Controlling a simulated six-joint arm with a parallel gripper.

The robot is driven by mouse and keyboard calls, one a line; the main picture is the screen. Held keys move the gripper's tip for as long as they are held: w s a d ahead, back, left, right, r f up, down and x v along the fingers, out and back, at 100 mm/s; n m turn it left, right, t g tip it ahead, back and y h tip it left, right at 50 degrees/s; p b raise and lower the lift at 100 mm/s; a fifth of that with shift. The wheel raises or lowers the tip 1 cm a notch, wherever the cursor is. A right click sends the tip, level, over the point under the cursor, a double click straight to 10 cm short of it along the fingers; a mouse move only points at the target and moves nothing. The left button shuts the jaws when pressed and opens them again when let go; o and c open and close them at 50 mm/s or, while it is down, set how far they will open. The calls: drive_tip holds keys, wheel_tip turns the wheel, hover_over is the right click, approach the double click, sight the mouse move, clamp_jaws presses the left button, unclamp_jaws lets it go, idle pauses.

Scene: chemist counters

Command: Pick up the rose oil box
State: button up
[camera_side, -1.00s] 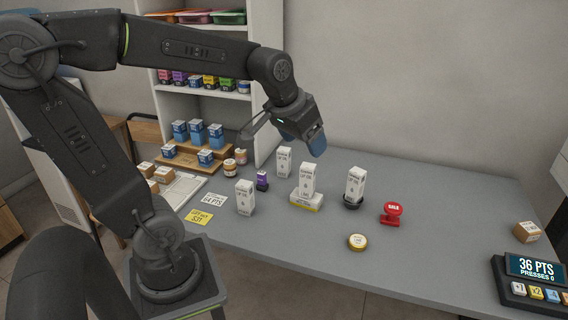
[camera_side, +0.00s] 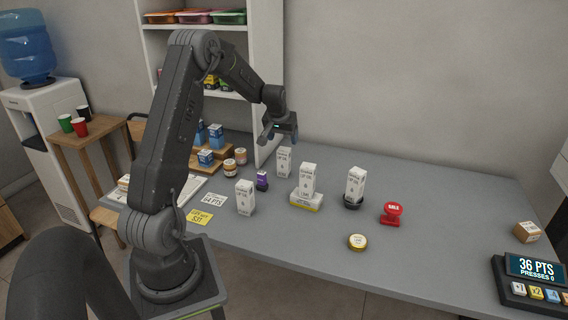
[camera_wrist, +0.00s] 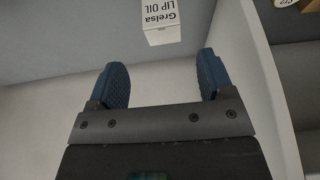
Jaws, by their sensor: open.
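Several upright white boxes stand on the grey counter: a front left box (camera_side: 245,198), a back box (camera_side: 284,162), a box on top of a flat yellow-edged box (camera_side: 307,178), and a box on a dark round base (camera_side: 354,186). Their small print is too fine to tell which is rose. My gripper (camera_side: 278,132) is above and slightly left of the back box, apart from it. In the wrist view my gripper (camera_wrist: 160,68) is open and empty. A white box reading "Grelsa LIP OIL" (camera_wrist: 160,22) lies beyond the fingertips there, partly cut off.
A small purple box (camera_side: 262,180) stands between the left boxes. A red stamp (camera_side: 392,212) and a round yellow-topped tin (camera_side: 357,242) are in front right. A wooden stand with blue boxes (camera_side: 205,157) is at left.

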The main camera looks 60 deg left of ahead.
sight(284, 149)
drive_tip(key=x, duration=0.4)
drive_tip(key=shift+s+x, duration=0.15)
drive_tip(key=shift+x, duration=1.2)
drive_tip(key=shift+s+x, duration=0.15)
drive_tip(key=shift+x, duration=1.2)
drive_tip(key=c, duration=1)
